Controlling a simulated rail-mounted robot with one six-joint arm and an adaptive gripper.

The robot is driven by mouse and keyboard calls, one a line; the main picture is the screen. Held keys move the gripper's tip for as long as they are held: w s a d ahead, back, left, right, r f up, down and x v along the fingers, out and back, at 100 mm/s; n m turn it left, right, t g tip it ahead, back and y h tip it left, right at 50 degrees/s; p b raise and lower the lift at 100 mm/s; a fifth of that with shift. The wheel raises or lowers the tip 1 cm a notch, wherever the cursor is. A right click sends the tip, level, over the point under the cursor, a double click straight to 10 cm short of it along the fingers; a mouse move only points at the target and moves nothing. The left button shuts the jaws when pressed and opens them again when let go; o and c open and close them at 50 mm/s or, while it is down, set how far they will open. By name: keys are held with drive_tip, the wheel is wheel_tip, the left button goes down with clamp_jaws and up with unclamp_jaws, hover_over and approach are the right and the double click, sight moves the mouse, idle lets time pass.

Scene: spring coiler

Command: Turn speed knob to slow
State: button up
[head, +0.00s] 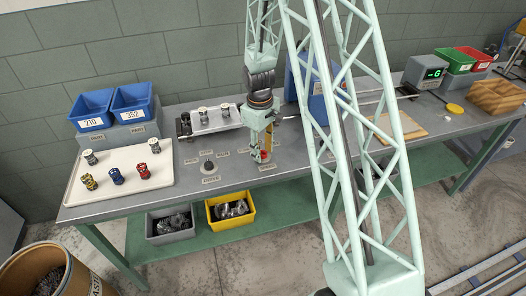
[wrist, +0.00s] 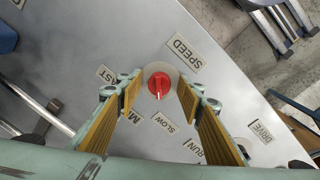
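The red speed knob (wrist: 158,82) sits on a round pale base on the grey bench panel. A small light mark shows at its lower edge in the wrist view, facing roughly towards the SLOW label (wrist: 165,122). The SPEED label (wrist: 187,51) is at upper right and a FAST label (wrist: 107,73), partly cut off, at left. My gripper (wrist: 158,93) is open, one finger on each side of the knob, with gaps visible; fingertip height above the panel is unclear. In the head view my gripper (head: 264,148) points down over the knob, which shows as a red spot.
A black rotary knob (head: 208,166) with labels around it lies left of my gripper. RUN (wrist: 194,147) and DRIVE (wrist: 260,132) labels show in the wrist view. A white tray (head: 102,198) with several springs, blue bins (head: 134,100) and a coiler fixture (head: 214,121) stand nearby.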

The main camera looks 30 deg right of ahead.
sight(262, 154)
drive_tip(key=shift+r, duration=0.15)
wheel_tip(262, 154, up, 12)
drive_tip(key=shift+s+a, duration=0.15)
drive_tip(key=shift+a, duration=0.2)
idle(0.6)
idle(0.5)
